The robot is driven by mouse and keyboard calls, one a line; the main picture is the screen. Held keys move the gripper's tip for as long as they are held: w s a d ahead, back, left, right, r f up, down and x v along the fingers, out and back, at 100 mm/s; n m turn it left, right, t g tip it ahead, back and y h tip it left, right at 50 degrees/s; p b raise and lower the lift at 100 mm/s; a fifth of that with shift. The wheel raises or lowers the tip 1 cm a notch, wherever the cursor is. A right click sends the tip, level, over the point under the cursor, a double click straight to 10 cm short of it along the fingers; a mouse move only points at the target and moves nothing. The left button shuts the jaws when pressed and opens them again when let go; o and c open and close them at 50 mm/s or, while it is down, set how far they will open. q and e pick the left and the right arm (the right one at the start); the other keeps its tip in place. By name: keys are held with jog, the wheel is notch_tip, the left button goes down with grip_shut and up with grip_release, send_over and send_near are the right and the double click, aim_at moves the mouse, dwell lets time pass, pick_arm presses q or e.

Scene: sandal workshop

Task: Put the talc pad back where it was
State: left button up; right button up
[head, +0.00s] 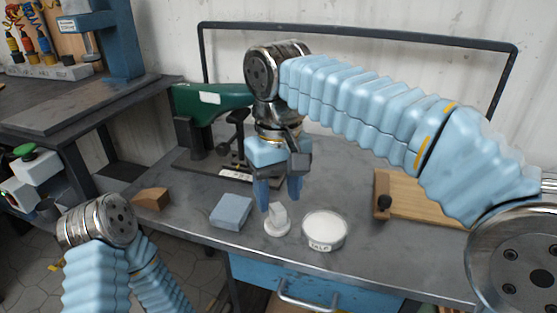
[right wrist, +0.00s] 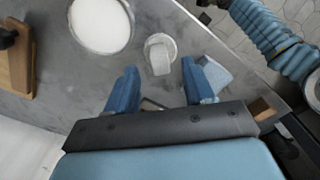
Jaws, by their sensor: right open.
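The talc pad (head: 278,226), a white round pad with an upright pale grip, stands on the grey bench. It also shows in the right wrist view (right wrist: 160,56), just beyond and between the fingertips. A round dish of white powder labelled talc (head: 325,229) stands just right of the pad in the head view. It shows at the upper left of the right wrist view (right wrist: 100,24). My right gripper (head: 279,202) is open, fingers pointing down close to the pad's grip. Whether they touch it I cannot tell. My left gripper is out of view; only its arm shows.
A blue-grey block (head: 231,211) lies left of the pad and a brown wedge (head: 151,198) farther left. A green machine (head: 205,101) stands behind. A wooden board with a black knob (head: 411,197) lies at the right. The bench's front edge is close.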

aim_at(278, 208)
notch_tip(278, 208, up, 8)
jog(key=p, duration=0.1)
jog(key=shift+f+p, duration=0.15)
jog(key=shift+p, duration=0.25)
